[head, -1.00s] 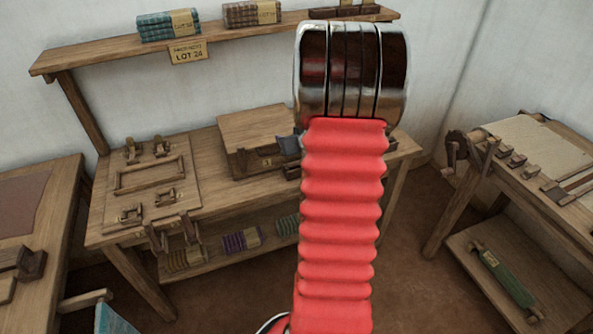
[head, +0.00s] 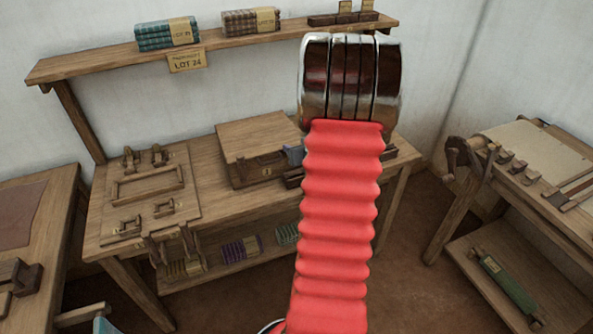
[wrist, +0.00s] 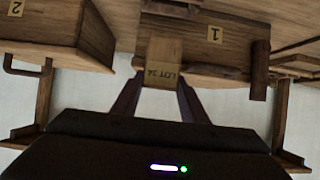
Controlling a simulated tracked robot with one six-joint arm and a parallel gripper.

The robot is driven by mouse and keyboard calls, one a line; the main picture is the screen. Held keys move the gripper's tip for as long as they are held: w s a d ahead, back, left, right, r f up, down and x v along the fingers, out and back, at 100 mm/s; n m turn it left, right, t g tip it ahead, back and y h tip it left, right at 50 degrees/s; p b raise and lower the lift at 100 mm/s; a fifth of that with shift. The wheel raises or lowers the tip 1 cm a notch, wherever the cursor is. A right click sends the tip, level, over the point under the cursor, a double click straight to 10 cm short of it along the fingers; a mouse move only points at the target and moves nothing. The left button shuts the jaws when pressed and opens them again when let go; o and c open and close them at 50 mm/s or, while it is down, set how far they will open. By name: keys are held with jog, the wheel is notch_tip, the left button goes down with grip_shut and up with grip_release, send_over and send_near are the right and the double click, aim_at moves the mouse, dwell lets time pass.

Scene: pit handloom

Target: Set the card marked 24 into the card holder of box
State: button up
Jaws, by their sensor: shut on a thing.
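A tan card marked LOT 24 (wrist: 164,76) is pinched between the two dark fingers of my gripper (wrist: 160,92) in the wrist view. It overlaps the front of a wooden box marked 1 (wrist: 235,50); I cannot tell whether they touch. A second box, marked 2 (wrist: 40,35), is at the left. In the head view a lidded wooden box (head: 245,145) sits on the bench. My red-sleeved arm hides most of my gripper and the held card there. No card holder shows clearly.
The wooden bench (head: 208,205) carries a board with frames (head: 150,212) left of the box. A wall shelf (head: 120,62) above holds cloth stacks (head: 168,34), a LOT 24 sign (head: 187,61) and a rack (head: 325,19). A loom (head: 530,160) stands right.

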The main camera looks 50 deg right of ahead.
jog(key=shift+f, duration=1.85)
jog(key=shift+f, duration=0.1)
jog(key=shift+f, duration=2)
jog(key=o, duration=1)
jog(key=shift+s+r, duration=0.1)
jog(key=v, duration=1.2)
